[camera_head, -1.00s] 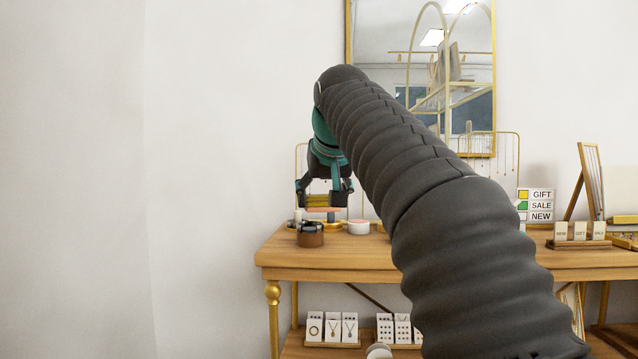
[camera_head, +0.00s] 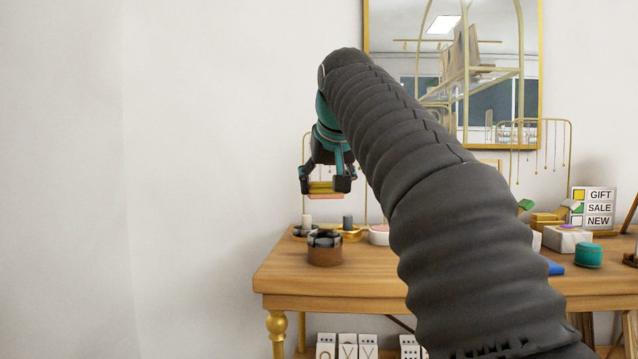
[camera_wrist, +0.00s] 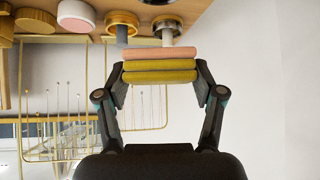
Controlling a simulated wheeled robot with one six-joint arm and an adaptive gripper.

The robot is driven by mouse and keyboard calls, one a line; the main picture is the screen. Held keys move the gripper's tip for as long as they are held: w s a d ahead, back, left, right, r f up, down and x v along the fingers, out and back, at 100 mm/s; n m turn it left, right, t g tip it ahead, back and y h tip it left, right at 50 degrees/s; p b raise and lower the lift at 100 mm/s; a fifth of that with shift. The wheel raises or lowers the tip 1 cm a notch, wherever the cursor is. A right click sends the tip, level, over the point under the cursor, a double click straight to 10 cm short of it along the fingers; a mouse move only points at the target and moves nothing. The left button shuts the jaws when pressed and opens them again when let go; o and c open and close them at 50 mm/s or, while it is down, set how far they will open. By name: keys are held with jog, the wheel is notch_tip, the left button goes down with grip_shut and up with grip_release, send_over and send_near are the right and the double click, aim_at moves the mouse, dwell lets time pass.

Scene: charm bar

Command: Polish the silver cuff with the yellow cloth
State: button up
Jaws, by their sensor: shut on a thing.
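My gripper (camera_head: 327,186) is raised above the left part of the table, shut on a folded yellow cloth (camera_head: 321,186). A pink layer (camera_head: 325,196) lies along the cloth's underside. The wrist view shows the yellow cloth (camera_wrist: 160,76) and pink layer (camera_wrist: 160,53) between both fingers (camera_wrist: 160,68). Below the gripper, a round brown holder (camera_head: 324,256) with dark, shiny pieces on top stands near the table's left front. I cannot tell whether the silver cuff is among these pieces. The cloth is apart from everything on the table.
Behind the holder stand a white post (camera_head: 307,221), a dark post (camera_head: 348,222) and a pink-topped white round box (camera_head: 379,235). A teal jar (camera_head: 588,255) and a GIFT/SALE/NEW sign (camera_head: 593,207) are at right. My arm hides the table's middle. The left front tabletop (camera_head: 290,275) is clear.

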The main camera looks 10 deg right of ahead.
jog(key=shift+s+d, duration=0.1)
jog(key=shift+d, duration=0.1)
jog(key=shift+s+a, duration=0.1)
jog(key=shift+f+b, duration=0.3)
jog(key=shift+s+a+f+b, duration=0.1)
jog(key=shift+a+f+b, duration=0.05)
jog(key=shift+f+b, duration=2.15)
jog(key=shift+f, duration=0.9)
jog(key=shift+p, duration=0.3)
jog(key=shift+w+r, duration=0.1)
jog(key=shift+w, duration=0.25)
jog(key=shift+w+p, duration=0.35)
jog(key=shift+w, duration=0.05)
